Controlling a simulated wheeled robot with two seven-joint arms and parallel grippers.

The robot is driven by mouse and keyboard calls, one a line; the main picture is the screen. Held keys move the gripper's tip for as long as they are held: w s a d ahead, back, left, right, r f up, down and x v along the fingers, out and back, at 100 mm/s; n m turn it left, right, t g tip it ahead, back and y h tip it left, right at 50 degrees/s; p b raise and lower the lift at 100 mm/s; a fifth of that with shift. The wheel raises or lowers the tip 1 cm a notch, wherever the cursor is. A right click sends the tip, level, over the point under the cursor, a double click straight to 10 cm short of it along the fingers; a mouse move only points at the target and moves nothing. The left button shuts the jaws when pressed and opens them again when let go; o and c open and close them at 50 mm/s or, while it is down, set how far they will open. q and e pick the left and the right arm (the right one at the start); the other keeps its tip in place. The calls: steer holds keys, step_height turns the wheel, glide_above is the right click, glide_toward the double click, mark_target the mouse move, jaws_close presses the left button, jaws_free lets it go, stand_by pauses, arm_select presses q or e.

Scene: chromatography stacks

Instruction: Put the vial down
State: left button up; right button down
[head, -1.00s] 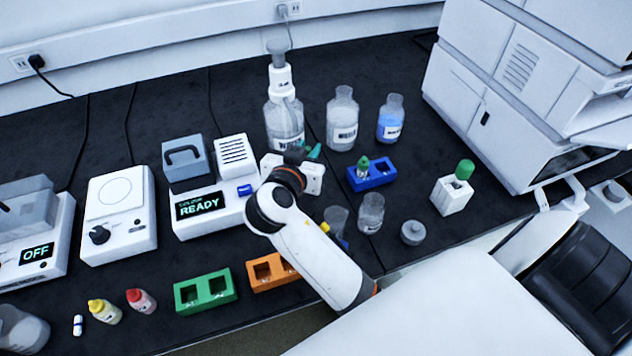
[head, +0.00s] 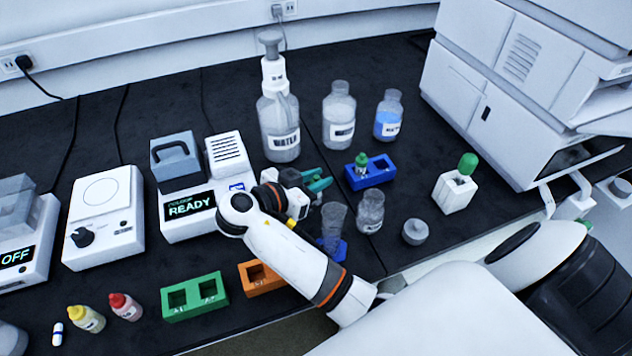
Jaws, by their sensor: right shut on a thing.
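My right gripper (head: 318,182) has teal fingertips and is above the dark bench, left of the blue rack and in front of the water bottle. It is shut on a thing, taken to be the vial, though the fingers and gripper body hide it. A green-capped vial (head: 361,162) stands in the left hole of the blue rack (head: 377,176); the gripper is apart from it. An orange rack (head: 262,277) and a green rack (head: 195,298) stand at the front, their holes seemingly empty. My left gripper is out of view.
The large water bottle (head: 281,130) stands behind the gripper. The READY device (head: 190,222) is left. A white holder (head: 455,196) with a green-topped item is right.

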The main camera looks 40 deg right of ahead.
steer(key=shift+f, duration=0.5)
steer(key=shift+f, duration=0.15)
steer(key=c, duration=1.2)
jaws_free()
